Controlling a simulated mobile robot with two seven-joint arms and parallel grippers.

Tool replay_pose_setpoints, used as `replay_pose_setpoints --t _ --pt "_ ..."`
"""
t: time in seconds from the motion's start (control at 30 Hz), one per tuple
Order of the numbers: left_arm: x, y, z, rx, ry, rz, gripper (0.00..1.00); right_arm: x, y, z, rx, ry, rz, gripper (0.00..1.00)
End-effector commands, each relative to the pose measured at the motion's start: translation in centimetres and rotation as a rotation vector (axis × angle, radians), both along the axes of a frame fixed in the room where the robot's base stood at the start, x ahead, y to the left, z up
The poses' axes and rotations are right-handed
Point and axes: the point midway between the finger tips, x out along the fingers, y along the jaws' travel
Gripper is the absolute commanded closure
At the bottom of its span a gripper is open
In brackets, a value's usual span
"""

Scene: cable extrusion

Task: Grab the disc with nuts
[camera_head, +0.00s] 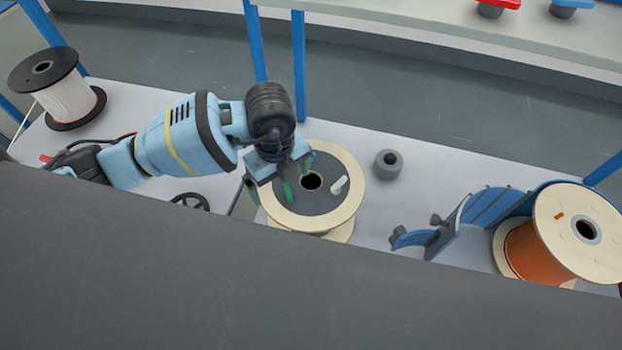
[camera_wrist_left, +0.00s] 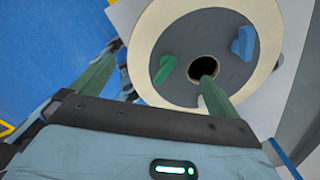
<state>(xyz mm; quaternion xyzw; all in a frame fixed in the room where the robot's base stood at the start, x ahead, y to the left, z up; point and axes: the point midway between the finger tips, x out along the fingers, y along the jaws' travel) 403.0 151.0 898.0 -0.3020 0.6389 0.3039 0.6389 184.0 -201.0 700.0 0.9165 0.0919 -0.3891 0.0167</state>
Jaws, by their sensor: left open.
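The grey disc (camera_head: 318,200) lies on the upper cream flange of a spool (camera_head: 350,205) and has a dark centre hole. A green nut (camera_head: 289,192) and a pale nut (camera_head: 340,184) stand on it. My left gripper (camera_head: 278,176) is open over the disc's left part. In the left wrist view the disc (camera_wrist_left: 205,35) shows with the green nut (camera_wrist_left: 164,70) between the lines of the two green fingers and a blue-looking nut (camera_wrist_left: 243,42) farther right. One fingertip overlaps the centre hole; the other is past the flange's left edge. Contact cannot be told. My right gripper is not visible.
An orange-cable spool (camera_head: 535,250) stands at right beside a blue curved holder (camera_head: 485,210). A grey knobbed cylinder (camera_head: 388,163) stands right of the disc. A white-cable spool (camera_head: 65,95) is at far left. A dark surface (camera_head: 200,280) fills the front.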

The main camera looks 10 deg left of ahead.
Motion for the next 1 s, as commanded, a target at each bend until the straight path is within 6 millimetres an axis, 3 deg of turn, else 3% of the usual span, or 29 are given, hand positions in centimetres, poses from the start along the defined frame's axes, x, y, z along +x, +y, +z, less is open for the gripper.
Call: replay_pose_setpoints --t 0.17,0.5,0.83,1.0 --pt "0.0 0.0 -0.4 -0.001 0.0 -0.001 0.0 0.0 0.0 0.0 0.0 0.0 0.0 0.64" --pt "0.0 0.0 -4.8 -0.001 0.002 0.0 0.0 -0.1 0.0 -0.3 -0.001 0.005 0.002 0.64" --pt "0.0 0.0 -5.3 -0.003 -0.002 -0.002 0.0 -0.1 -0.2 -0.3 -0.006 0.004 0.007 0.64" --pt "0.0 0.0 -5.3 -0.003 -0.002 -0.002 0.22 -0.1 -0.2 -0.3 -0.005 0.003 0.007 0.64"
